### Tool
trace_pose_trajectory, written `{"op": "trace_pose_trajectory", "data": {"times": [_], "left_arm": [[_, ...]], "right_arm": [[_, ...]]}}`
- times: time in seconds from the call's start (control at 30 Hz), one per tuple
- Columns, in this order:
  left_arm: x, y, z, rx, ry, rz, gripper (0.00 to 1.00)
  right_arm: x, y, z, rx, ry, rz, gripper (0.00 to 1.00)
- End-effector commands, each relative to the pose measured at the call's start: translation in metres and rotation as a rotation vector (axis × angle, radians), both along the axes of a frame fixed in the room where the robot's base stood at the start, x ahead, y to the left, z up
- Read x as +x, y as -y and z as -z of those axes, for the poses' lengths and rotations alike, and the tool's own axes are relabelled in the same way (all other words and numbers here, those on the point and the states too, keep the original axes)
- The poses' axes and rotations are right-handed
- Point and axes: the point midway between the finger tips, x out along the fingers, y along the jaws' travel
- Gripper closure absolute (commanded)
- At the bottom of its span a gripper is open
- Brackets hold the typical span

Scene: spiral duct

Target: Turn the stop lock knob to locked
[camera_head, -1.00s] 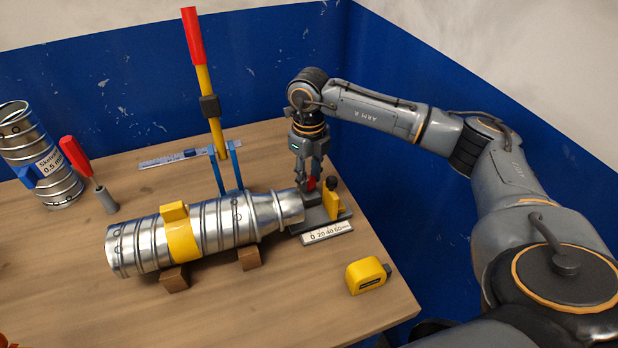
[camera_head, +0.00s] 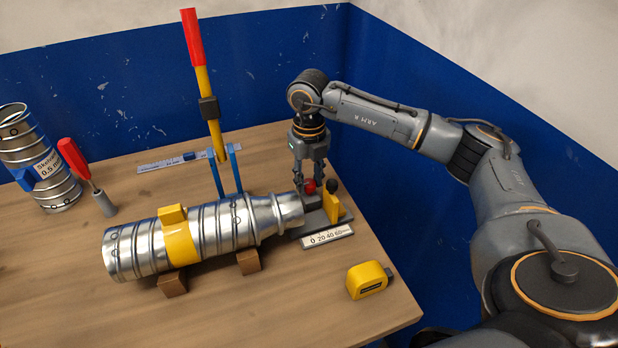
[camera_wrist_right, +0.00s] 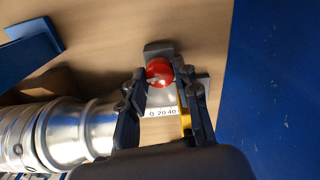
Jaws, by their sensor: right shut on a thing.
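The stop lock knob is a red ball (camera_head: 309,186) on the grey stop block at the right end of the duct. It also shows in the right wrist view (camera_wrist_right: 159,71), between the fingertips. My right gripper (camera_head: 311,186) points down over the stop and is shut on the red knob; the wrist view shows its two dark fingers (camera_wrist_right: 160,76) on either side of it. A yellow stop plate (camera_head: 331,206) and a black ball knob (camera_head: 331,185) stand just right of it. My left gripper is not in view.
The silver spiral duct (camera_head: 220,228) with a yellow clamp (camera_head: 180,243) lies on wooden blocks. A scale plate (camera_head: 327,236) lies in front of the stop. A yellow tape measure (camera_head: 367,280) sits near the right edge. A tall red-handled lever (camera_head: 203,85) stands behind the duct.

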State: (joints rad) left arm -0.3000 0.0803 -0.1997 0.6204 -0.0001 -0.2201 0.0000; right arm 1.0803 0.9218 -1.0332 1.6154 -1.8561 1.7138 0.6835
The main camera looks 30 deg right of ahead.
Motion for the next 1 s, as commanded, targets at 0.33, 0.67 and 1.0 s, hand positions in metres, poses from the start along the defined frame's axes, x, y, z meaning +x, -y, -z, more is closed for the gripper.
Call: {"op": "trace_pose_trajectory", "data": {"times": [0.33, 0.67, 1.0], "left_arm": [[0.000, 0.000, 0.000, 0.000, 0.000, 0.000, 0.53], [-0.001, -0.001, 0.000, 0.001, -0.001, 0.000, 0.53], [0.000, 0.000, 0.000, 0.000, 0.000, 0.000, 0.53]], "right_arm": [[0.000, 0.000, 0.000, 0.000, 0.001, 0.000, 0.46], [0.001, 0.000, -0.014, 0.001, 0.004, -0.001, 0.46], [0.001, 0.000, -0.084, 0.001, 0.006, 0.000, 0.46]]}}
